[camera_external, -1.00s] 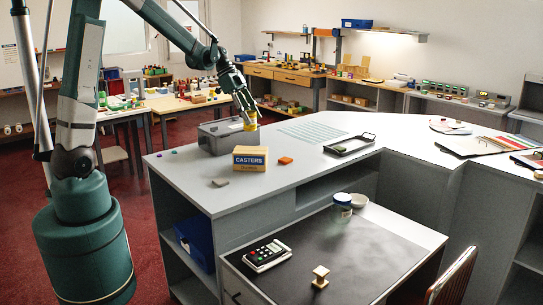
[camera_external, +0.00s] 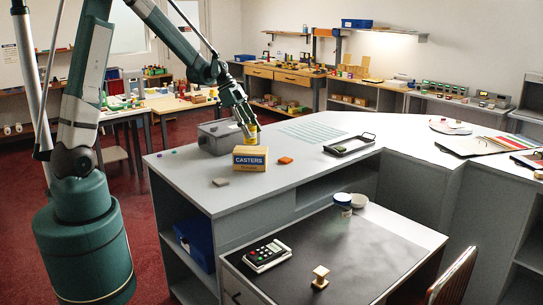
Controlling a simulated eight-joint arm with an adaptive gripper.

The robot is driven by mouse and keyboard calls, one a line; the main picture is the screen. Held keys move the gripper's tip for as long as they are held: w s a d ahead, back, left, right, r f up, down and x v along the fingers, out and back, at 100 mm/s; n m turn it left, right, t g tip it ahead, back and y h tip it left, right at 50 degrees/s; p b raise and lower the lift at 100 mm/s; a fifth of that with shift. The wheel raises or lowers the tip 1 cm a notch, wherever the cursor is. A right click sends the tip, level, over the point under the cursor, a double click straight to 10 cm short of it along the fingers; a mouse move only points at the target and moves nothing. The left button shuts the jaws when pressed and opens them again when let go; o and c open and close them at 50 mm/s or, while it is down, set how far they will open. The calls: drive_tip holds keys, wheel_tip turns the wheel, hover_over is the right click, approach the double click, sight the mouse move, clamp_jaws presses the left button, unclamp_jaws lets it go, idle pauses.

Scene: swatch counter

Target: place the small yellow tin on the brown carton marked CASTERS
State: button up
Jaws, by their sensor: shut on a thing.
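The small yellow tin (camera_external: 250,130) is in my gripper (camera_external: 246,123), which is shut on it. The tin is upright or nearly so, and shows just above and behind the brown carton marked CASTERS (camera_external: 251,163). The carton stands on the grey counter, with a blue label band on its front. From this angle I cannot tell whether the tin is over the carton or behind it. A thin strip of the picture separates the tin from the carton's top.
A grey bin (camera_external: 214,138) stands on the counter close behind and left of the carton. An orange piece (camera_external: 285,160) lies right of the carton and a grey piece (camera_external: 220,182) in front left. A black-rimmed tray (camera_external: 349,145) lies farther right on the counter (camera_external: 310,170).

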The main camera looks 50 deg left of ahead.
drive_tip(key=shift+f, duration=1.5)
drive_tip(key=shift+f, duration=0.15)
drive_tip(key=o, duration=1)
drive_tip(key=shift+r, duration=0.2)
drive_tip(key=v, duration=1.2)
drive_tip(key=shift+d, duration=0.1)
